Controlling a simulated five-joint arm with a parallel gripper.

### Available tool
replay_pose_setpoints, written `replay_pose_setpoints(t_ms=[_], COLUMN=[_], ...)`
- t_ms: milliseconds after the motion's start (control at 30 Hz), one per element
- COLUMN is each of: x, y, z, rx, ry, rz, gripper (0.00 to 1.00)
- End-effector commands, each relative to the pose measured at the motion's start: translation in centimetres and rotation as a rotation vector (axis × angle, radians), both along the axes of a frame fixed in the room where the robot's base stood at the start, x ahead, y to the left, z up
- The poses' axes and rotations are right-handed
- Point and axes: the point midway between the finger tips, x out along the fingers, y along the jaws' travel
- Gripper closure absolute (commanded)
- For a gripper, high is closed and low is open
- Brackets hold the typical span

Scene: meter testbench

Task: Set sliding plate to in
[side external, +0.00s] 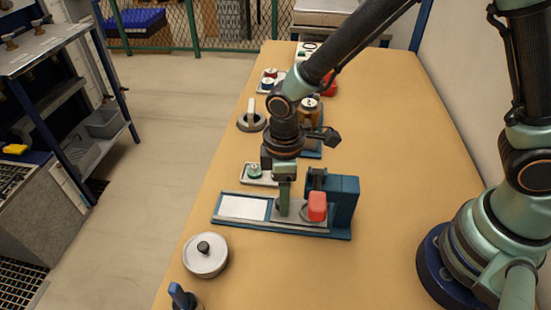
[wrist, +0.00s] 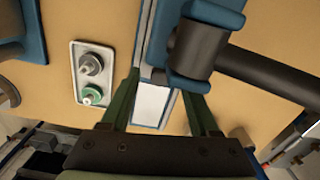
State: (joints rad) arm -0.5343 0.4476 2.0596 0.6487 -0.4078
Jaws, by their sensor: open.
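The sliding plate fixture (side external: 240,224) is a long blue-edged base lying across the table, with a white panel (side external: 243,207) on its left part. A grey plate (side external: 297,223) lies on its right part, with a red handle (side external: 317,206) standing near a blue block (side external: 345,200). My gripper (side external: 284,206) points down over the grey plate, just left of the red handle; contact cannot be told. In the wrist view its green fingers (wrist: 163,92) are apart with the white panel (wrist: 152,105) showing between them. I cannot make out the red handle there.
A small tray with a green knob (side external: 255,171) sits behind the fixture; it also shows in the wrist view (wrist: 91,72). A round lidded dish (side external: 205,256) stands in front on the left. Other devices line the table behind. The table's right side is mostly clear.

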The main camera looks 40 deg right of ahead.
Motion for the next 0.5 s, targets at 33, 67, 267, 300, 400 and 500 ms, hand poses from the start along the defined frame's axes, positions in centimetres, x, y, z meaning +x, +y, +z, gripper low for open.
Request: replay_pose_setpoints(t_ms=[33,67,267,300,400,500], x=[0.1,0.1,0.2,0.2,0.2,0.2], y=[0.1,0.1,0.1,0.1,0.1,0.0], z=[0.8,1.3,5.4,6.2,8.1,9.5], rx=[0.003,0.003,0.004,0.004,0.003,0.003], ry=[-0.005,-0.005,-0.007,-0.007,-0.005,-0.005], rz=[0.0,0.0,0.0,-0.001,-0.001,-0.001], gripper=[0.38,0.38,0.38,0.38,0.38,0.38])
